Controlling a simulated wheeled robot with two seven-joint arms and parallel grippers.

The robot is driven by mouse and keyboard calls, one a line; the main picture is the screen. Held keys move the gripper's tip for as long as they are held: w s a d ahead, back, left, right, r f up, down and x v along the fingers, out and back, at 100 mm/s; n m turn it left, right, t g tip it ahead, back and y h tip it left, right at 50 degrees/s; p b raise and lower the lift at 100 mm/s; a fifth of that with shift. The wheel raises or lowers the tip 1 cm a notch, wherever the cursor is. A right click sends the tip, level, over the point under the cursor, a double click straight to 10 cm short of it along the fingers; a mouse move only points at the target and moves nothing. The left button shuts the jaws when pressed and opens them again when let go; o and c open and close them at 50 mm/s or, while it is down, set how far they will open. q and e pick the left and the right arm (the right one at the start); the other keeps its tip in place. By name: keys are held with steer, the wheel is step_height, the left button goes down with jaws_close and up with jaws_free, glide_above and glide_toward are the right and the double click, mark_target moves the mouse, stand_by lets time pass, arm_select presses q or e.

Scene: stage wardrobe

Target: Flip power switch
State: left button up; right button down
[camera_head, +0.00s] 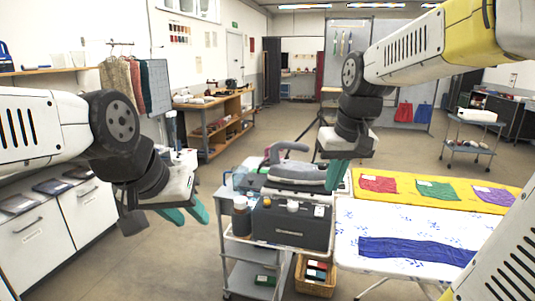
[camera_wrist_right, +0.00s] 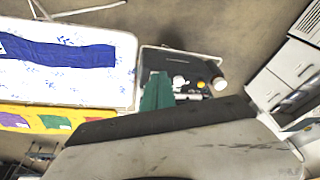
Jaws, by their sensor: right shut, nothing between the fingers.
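A dark grey steam station (camera_head: 290,224) stands on a grey trolley, with a grey iron (camera_head: 296,174) on top. Its front carries a pale round knob and other small controls; I cannot tell which is the power switch. My right gripper (camera_head: 336,178) is shut and empty, in front of the iron's right end in the head view. In the right wrist view its teal fingers (camera_wrist_right: 158,92) are together and cover part of the station, beside pale knobs (camera_wrist_right: 179,82). My left gripper (camera_head: 190,216) is empty with its teal fingers apart, left of the trolley.
A dark bottle (camera_head: 241,216) stands on the trolley (camera_head: 240,252) left of the station. An ironing table (camera_head: 350,248) with blue cloth (camera_head: 415,250) and a yellow strip (camera_head: 455,193) adjoins on the right. A basket (camera_head: 316,284) sits below. White cabinets (camera_head: 60,228) line the left.

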steer(key=s+a+f+m+t+y, duration=0.1)
steer(key=s+t, duration=0.2)
steer(key=s, duration=0.8)
steer(key=shift+f, duration=0.25)
steer(key=shift+a, duration=0.1)
steer(key=w+d+r+n+g+h, duration=0.2)
steer(key=w+n+g, duration=0.4)
steer(key=w+n, duration=0.8)
steer(key=w, duration=1)
steer(key=shift+w+d, duration=0.15)
